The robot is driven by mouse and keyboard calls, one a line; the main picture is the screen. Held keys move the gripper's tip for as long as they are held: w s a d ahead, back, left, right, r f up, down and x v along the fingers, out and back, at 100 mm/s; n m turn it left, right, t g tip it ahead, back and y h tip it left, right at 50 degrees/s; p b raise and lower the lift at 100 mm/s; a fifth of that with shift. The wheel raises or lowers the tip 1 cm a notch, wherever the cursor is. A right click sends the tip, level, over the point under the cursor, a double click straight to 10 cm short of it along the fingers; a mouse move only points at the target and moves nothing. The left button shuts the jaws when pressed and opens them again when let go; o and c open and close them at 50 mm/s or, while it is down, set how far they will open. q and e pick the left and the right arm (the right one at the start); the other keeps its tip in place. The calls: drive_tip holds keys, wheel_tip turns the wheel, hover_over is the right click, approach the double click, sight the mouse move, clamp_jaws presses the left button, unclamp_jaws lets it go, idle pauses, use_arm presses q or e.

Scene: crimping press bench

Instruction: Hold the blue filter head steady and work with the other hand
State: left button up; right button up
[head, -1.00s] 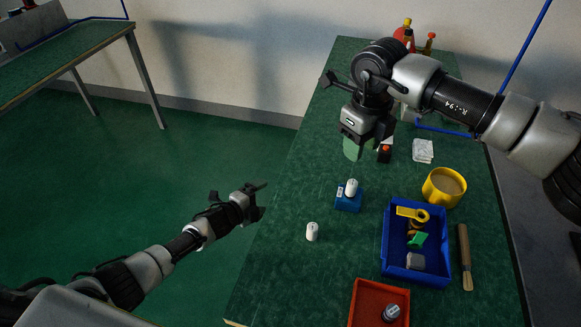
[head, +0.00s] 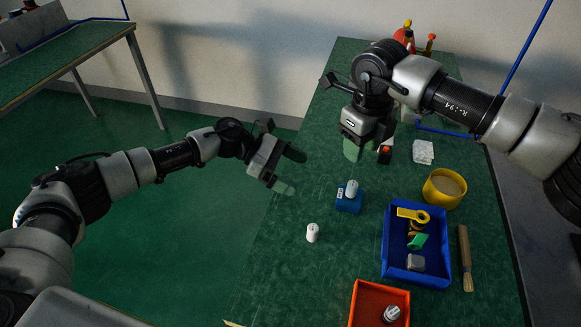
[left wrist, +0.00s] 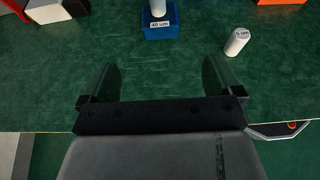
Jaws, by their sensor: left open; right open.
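The blue filter head (head: 348,203) stands on the green bench with a white cylinder (head: 351,188) upright on top. In the left wrist view the blue filter head (left wrist: 160,30) carries a label that looks like "40 um". A loose white cartridge (head: 312,232) stands on the bench to its front left; it also shows in the left wrist view (left wrist: 237,41), labelled "5 um". My left gripper (head: 290,172) is open and empty, up and left of the filter head, not touching it. My right gripper (head: 366,150) is open above the bench behind the filter head.
A blue bin (head: 389,262) holds a yellow part, a green part and a grey block. A red-orange tray (head: 362,310) is in front. The bench's left front is clear.

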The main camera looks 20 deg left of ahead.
sight(331, 199)
use_arm(q)
drive_tip(key=x, duration=1)
drive_tip(key=shift+d, duration=0.2)
drive_tip(key=c, duration=1.1)
drive_tip(key=o, duration=0.4)
drive_tip(key=shift+c, duration=1.4)
drive_tip(key=shift+f, duration=0.2)
use_arm(e)
drive_tip(key=shift+f, duration=0.1)
